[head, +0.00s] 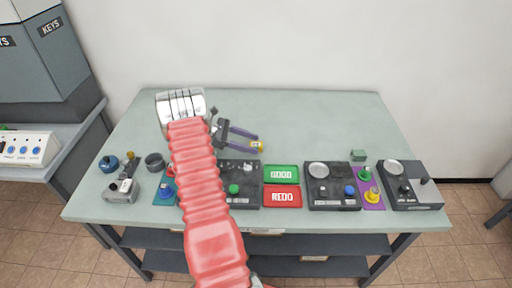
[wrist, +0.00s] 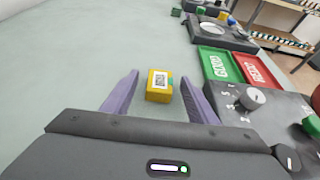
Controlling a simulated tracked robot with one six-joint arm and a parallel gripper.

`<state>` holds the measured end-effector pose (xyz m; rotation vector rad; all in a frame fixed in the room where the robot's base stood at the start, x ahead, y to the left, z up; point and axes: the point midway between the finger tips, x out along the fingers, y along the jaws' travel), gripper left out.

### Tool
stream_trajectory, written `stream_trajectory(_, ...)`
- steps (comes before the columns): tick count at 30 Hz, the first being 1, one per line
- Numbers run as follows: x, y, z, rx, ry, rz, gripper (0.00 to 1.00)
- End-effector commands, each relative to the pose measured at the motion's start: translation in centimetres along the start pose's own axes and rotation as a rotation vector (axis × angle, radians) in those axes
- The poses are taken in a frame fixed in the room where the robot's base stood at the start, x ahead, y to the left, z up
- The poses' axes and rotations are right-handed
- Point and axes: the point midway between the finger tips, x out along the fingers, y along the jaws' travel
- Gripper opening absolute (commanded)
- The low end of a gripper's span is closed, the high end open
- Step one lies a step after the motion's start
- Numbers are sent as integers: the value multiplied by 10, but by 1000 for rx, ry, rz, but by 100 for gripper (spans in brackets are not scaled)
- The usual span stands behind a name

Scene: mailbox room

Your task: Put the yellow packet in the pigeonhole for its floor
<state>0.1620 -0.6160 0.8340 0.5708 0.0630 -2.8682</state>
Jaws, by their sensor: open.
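In the wrist view the fingers of my gripper (wrist: 159,77) stand on either side of the packet, with gaps showing on both sides. I cannot make out any pigeonholes.
A green tray (head: 282,174) and a red REDO tray (head: 283,196) lie near the front. Dark control boxes (head: 332,187) with knobs stand along the front edge. The table's back right is clear.

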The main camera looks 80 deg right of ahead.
Motion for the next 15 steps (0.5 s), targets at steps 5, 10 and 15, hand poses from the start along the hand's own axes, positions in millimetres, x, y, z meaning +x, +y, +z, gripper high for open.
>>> stream_trajectory(5, 10, 0, 0, 0, 0, 0, 53)
stream_trajectory(10, 9, 0, 0, 0, 0, 0, 53)
stream_trajectory(15, 9, 0, 0, 0, 0, 0, 53)
